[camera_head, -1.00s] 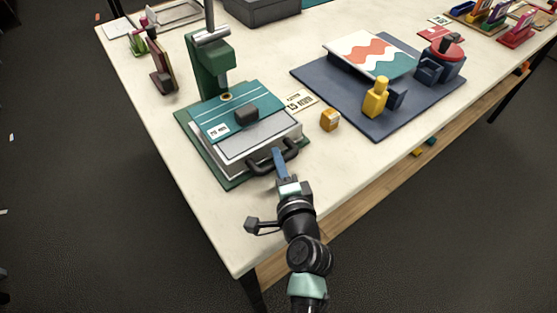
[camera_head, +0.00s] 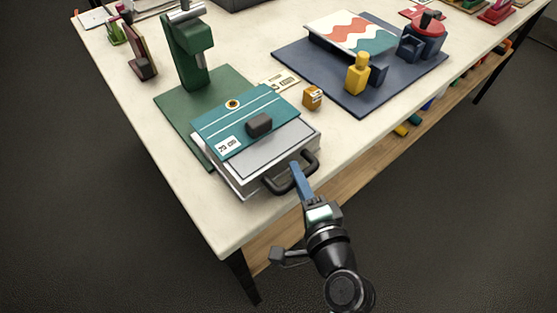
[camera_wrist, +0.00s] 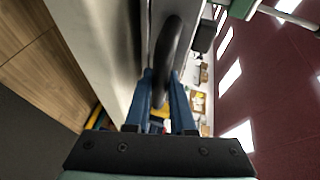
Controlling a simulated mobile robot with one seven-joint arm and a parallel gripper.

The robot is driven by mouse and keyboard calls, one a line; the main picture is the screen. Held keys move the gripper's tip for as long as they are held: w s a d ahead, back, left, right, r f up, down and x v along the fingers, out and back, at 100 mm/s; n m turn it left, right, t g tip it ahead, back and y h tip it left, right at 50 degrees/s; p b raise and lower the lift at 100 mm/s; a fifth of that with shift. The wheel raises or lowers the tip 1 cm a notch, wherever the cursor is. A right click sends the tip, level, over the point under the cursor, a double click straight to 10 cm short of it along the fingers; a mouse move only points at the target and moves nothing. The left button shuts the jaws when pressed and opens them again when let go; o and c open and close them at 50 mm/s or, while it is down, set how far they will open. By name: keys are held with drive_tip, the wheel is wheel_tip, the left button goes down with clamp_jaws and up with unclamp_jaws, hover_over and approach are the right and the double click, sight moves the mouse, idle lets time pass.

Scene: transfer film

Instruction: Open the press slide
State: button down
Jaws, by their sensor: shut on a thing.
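The press slide (camera_head: 265,164) is a pale grey and white tray with a black handle (camera_head: 278,186) on its front. A teal plate with a dark knob (camera_head: 259,124) lies on the slide. My gripper (camera_head: 297,172) is at the front of the handle, its blue fingers shut on the handle bar. In the wrist view the handle (camera_wrist: 168,60) runs between the blue fingers (camera_wrist: 162,90).
The green press base (camera_head: 185,118) is bare behind the slide. A small orange block (camera_head: 313,97) stands right of the slide. A navy board (camera_head: 340,85) holds a yellow peg piece (camera_head: 357,75) and a patterned panel (camera_head: 350,32). A wooden shelf (camera_head: 345,155) lies below the tabletop.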

drive_tip(key=shift+s+d, duration=0.6)
drive_tip(key=shift+s, duration=0.15)
drive_tip(key=c, duration=0.8)
unclamp_jaws()
drive_tip(key=shift+o, duration=0.2)
drive_tip(key=shift+w+a, duration=0.1)
drive_tip(key=b+v, duration=0.2)
drive_tip(key=v, duration=1.1)
